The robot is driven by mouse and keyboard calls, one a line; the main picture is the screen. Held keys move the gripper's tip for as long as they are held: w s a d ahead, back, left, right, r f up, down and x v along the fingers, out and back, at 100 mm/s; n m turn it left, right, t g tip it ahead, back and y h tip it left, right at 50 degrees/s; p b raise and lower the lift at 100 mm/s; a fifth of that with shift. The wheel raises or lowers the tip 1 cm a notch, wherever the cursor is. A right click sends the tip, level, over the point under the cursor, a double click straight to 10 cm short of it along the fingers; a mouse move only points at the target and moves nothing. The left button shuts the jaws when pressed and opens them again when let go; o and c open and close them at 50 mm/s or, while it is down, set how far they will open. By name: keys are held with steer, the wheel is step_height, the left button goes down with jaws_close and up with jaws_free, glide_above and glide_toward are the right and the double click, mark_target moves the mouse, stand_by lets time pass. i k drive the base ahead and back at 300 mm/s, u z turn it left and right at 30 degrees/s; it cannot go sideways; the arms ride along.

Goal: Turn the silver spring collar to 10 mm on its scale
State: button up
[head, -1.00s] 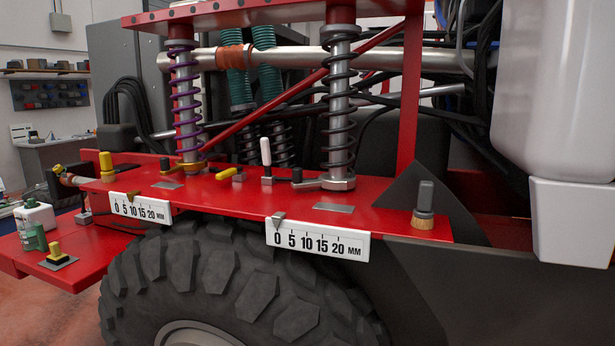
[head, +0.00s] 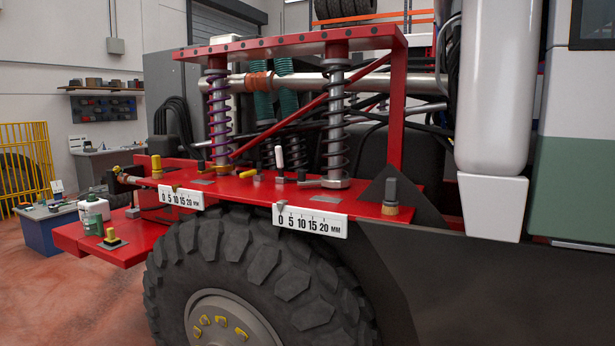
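The silver spring collar (head: 336,183) sits at the foot of the right-hand shock with the dark spring (head: 336,125), on the red shelf. A short grey lug points left from it. The white scale (head: 310,222) on the shelf's front edge below reads 0 to 20 mm, and its grey pointer (head: 281,206) stands at 0. A second, gold collar (head: 221,169) sits under the purple spring (head: 219,110) on the left, with its own scale (head: 182,198); that pointer stands near 5. My gripper is not in view.
A red diagonal bar (head: 300,110) runs behind the springs. The big tyre (head: 255,270) lies below. Floor at lower left is clear.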

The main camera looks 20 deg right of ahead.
mark_target(324, 181)
steer(key=u, duration=0.4)
steer(key=i, duration=0.5)
steer(key=u, duration=0.75)
steer(key=i, duration=2.65)
steer(key=z, duration=0.55)
